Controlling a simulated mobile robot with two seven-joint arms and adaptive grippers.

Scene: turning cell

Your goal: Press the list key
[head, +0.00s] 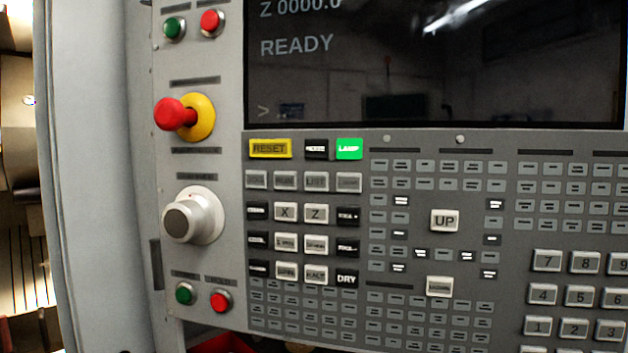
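The control panel (350,215) fills most of the head view. A grey key (317,182) whose blurred label seems to read LIST is third from the left in a row of grey keys. It sits below the dark key and the green LAMP key (348,149), and above the white Z key (316,213). Neither of my grippers is in view, and nothing covers the key.
The screen (430,65) above reads READY. The yellow RESET key (270,148) is at the upper left of the keys. A red emergency-stop button (174,115) and a grey handwheel (193,216) stick out at the left. A number pad (577,296) is at lower right.

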